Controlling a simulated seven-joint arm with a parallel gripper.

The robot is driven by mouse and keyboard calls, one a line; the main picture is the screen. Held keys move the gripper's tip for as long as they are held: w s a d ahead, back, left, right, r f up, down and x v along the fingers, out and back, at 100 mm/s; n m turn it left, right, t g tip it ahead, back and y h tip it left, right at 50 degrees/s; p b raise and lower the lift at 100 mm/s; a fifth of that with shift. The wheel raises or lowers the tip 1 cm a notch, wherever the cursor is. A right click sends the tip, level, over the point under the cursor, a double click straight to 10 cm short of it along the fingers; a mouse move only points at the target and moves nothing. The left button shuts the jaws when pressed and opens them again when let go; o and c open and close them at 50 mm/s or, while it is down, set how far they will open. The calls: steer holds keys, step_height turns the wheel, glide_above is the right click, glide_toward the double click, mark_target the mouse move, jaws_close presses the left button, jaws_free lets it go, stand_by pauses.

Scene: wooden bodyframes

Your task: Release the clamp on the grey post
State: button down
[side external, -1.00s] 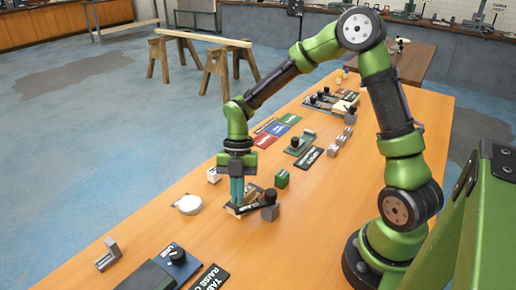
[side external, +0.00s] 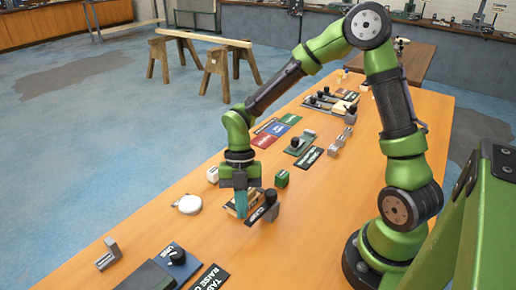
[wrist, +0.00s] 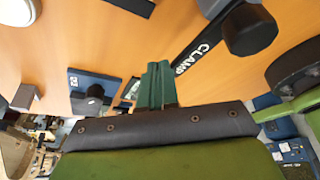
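The grey post (side external: 270,211) stands on the table and has a black knob on top. The post with its black knob (wrist: 250,30) also shows at the upper right of the wrist view. A dark clamp bar (side external: 259,213) lettered CLAMP runs from the post toward my gripper; its lettering (wrist: 198,52) is plain in the wrist view. My gripper (side external: 241,212) points down beside the bar's free end. Its teal fingers (wrist: 155,85) look together with nothing between them. Whether they touch the bar is unclear. A pale wooden piece (side external: 231,210) is partly hidden behind the fingers.
A green block (side external: 282,179) and a small pale block (side external: 212,174) stand behind the clamp. A round white piece (side external: 189,204) lies to the left. A blue knobbed panel (side external: 178,262) and a dark sign (side external: 208,278) are in front. Bare table lies right of the post.

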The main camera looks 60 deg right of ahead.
stand_by(0.4)
steer(key=shift+w, duration=0.6)
steer(key=w, duration=0.3)
steer(key=w+r, duration=0.3)
steer(key=r, duration=0.6)
steer(key=shift+w+r, duration=0.2)
steer(key=shift+w, duration=0.05)
steer(key=shift+d, duration=0.1)
